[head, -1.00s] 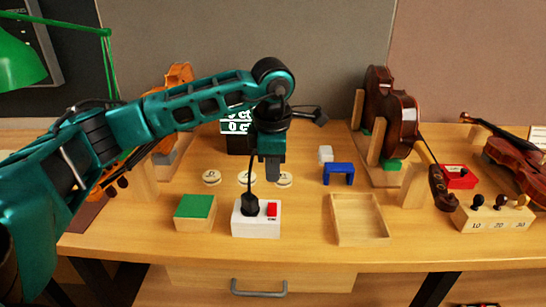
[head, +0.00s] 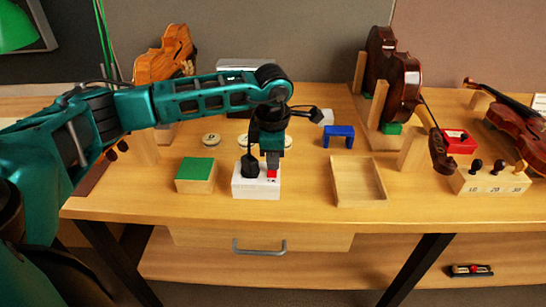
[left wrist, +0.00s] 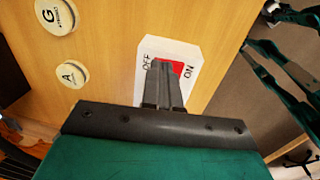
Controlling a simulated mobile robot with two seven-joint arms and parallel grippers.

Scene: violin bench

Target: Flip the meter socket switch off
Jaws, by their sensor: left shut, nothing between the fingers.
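The meter socket is a white box (head: 256,189) near the front edge of the bench, with a black plug (head: 249,166) in its left part. Its red switch (head: 272,174) shows just below my left gripper (head: 272,164). In the left wrist view the red switch (left wrist: 176,68) lies between the words OFF and ON on the white box (left wrist: 205,60). There my left gripper (left wrist: 165,68) is shut and empty, its fingertips over the OFF side of the switch and hiding part of it. I cannot tell whether they touch. My right gripper is not in view.
A green-topped block (head: 196,174) stands left of the box and an empty wooden tray (head: 358,181) right of it. Round string discs (left wrist: 72,74) lie behind. A blue bridge-shaped block (head: 339,136) and violins (head: 404,83) stand farther back.

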